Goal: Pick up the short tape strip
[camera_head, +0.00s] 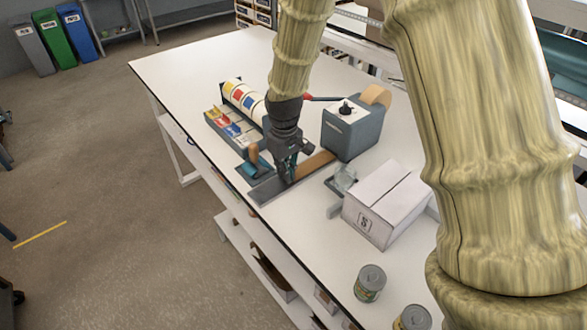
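A brown paper tape strip (315,164) lies between the grey tape dispenser (352,135) and my gripper (288,178). Its right end meets the dispenser's foot; I cannot tell whether it is attached there. My gripper points down at the strip's left end, over a dark grey flat plate (267,190) on the table. The fingers hide that end of the strip. I cannot tell whether they touch it or are shut on it. A second small brown piece (253,152) stands by a blue-topped block (254,170), left of my gripper. A brown tape roll (376,95) sits on the dispenser.
A white closed box (385,203) marked S stands right of my gripper, beside a small clear-and-grey item (342,180). Cans (370,283) stand near the front. A rack of coloured rolls (244,101) and a label tray (232,130) lie to the left. The white table's (210,70) far left is clear.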

